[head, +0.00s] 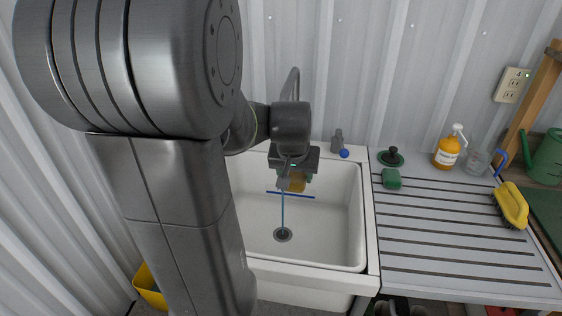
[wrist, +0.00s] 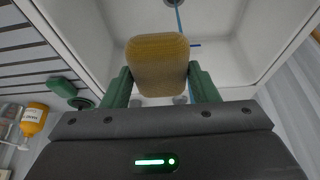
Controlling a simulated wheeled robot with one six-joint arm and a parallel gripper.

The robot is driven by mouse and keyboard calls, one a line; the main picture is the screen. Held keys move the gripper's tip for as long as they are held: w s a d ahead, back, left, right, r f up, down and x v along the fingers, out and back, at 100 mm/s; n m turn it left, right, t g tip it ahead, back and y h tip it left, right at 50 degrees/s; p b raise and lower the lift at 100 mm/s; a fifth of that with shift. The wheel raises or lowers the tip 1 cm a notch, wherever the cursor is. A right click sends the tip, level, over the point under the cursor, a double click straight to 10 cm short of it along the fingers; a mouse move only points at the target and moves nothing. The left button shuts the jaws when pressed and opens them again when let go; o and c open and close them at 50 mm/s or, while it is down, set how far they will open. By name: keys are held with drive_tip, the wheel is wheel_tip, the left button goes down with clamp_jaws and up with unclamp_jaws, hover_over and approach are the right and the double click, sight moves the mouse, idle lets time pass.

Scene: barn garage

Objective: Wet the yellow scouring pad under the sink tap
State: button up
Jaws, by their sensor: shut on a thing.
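My gripper (head: 292,178) is over the back of the white sink (head: 325,240), shut on the yellow scouring pad (head: 297,184). In the wrist view the pad (wrist: 157,62) sits between the two green fingers of my gripper (wrist: 160,88). The grey tap (head: 291,84) arches up behind my wrist, which hides part of it. A thin blue stream of water (head: 283,212) falls to the drain (head: 283,234), just left of the pad in the head view. In the wrist view the stream (wrist: 179,18) runs behind the pad's edge; I cannot tell whether it touches the pad.
A blue strip (head: 276,193) shows at the sink's back. The board's front is clear.

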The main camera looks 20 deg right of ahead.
sight(302, 180)
drive_tip(key=shift+s+d+r+p, duration=0.15)
drive_tip(key=shift+s+r+p, duration=1.05)
drive_tip(key=shift+s+r, duration=0.4)
drive_tip(key=shift+s+r+p, duration=0.2)
drive_tip(key=shift+s, duration=0.25)
drive_tip(key=shift+s+r+p, duration=0.2)
drive_tip(key=shift+s, duration=0.25)
